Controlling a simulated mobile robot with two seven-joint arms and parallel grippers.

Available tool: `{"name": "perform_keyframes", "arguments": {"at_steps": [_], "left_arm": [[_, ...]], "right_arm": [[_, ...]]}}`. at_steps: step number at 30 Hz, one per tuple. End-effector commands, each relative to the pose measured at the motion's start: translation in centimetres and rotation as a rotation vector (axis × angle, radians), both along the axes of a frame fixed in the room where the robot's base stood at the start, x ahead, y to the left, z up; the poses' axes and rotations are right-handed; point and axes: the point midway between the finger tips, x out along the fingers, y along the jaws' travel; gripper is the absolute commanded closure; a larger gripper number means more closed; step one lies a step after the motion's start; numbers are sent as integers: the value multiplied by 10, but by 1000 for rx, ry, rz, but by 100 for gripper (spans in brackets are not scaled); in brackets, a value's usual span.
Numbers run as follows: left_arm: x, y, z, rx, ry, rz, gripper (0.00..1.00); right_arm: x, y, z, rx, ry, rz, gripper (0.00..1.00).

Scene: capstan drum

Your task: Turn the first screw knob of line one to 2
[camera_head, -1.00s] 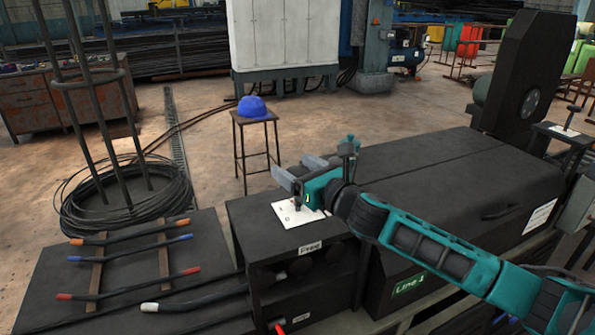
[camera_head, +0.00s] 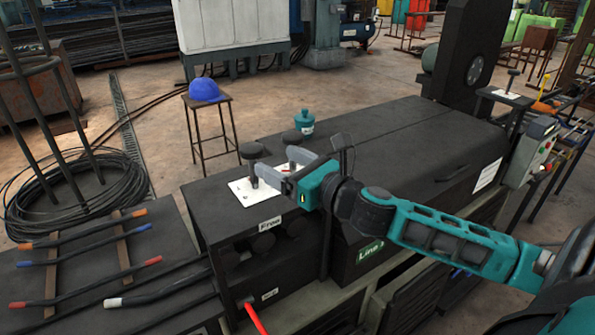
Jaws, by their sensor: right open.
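The Line 1 machine (camera_head: 369,247) is a dark box with a green "Line 1" label. On its near left top is a white marked plate (camera_head: 240,190). Two black round-topped screw knobs stand there: a left one (camera_head: 252,150) and a right one (camera_head: 291,137). My right gripper (camera_head: 273,161) comes in from the right with its two grey fingers apart. The fingers are close to the knob stems and partly cover them and the plate. I cannot tell whether they touch. The plate's markings are too small to read. My left gripper is not in view.
A teal pot (camera_head: 304,122) stands on the machine behind the knobs. A stool (camera_head: 208,128) with a blue helmet (camera_head: 205,90) is behind left. Cables with coloured ends lie on the dark table (camera_head: 60,300) at left. A red lever (camera_head: 256,318) sticks out below the "Free" label.

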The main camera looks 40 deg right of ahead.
Motion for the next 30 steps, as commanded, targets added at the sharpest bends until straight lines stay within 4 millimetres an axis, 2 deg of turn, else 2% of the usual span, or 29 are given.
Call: {"name": "perform_keyframes", "arguments": {"at_steps": [6, 12, 30], "left_arm": [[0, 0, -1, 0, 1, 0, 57], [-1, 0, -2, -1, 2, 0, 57], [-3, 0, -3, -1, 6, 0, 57]], "right_arm": [[-23, -4, -1, 1, 1, 2, 24], [-33, -6, 1, 0, -1, 1, 24], [-35, -7, 1, 0, -2, 1, 24]]}}
